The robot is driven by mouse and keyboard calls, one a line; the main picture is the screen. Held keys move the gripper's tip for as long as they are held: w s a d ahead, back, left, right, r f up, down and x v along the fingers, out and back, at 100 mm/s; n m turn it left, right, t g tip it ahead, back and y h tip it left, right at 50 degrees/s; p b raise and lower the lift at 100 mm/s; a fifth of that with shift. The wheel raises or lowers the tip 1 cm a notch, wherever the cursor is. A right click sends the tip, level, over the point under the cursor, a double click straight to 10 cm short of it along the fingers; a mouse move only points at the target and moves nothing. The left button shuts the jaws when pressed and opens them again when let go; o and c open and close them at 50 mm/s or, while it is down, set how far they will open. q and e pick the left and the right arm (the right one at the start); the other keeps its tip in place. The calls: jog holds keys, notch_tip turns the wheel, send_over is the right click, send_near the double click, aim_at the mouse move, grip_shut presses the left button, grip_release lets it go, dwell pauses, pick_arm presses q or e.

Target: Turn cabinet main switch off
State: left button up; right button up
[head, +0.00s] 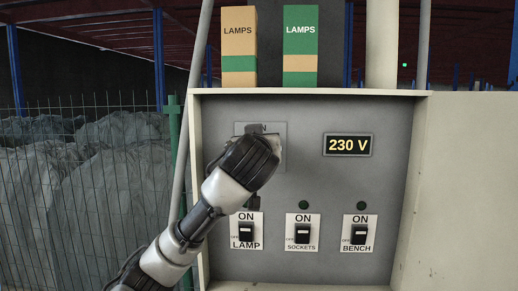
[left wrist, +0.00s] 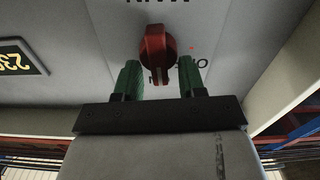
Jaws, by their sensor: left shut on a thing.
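The cabinet main switch is a red rotary knob (left wrist: 155,45) on a grey plate in the left wrist view. In the head view my left gripper (head: 268,146) is in front of the plate (head: 279,129) and hides most of the knob and lettering. The handle points toward the gripper in that view. The cabinet display (head: 348,145) reads 230 V. My right gripper is not in view.
Below are three black switches marked LAMP (head: 246,233), SOCKETS (head: 303,234) and BENCH (head: 360,234). Two LAMPS boxes, tan (head: 239,45) and green (head: 300,45), stand on the cabinet top. A raised frame (head: 199,120) edges the panel. A wire fence (head: 80,190) is at left.

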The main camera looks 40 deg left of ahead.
pick_arm(q)
jog(key=shift+s+a+f+n+b, duration=0.25)
jog(key=shift+n+b, duration=1.3)
jog(key=shift+n, duration=1.25)
jog(key=shift+a+f+n+b, duration=0.15)
jog(key=shift+f+n+b, duration=0.15)
jog(key=shift+n+b, duration=1.85)
jog(key=shift+s+a+f+n+b, duration=0.25)
jog(key=shift+n+b, duration=0.65)
jog(key=shift+n, duration=2.55)
jog(key=shift+w+f, duration=0.1)
jog(key=o, duration=0.9)
jog(key=b+v, duration=0.4)
jog(key=v, duration=0.7)
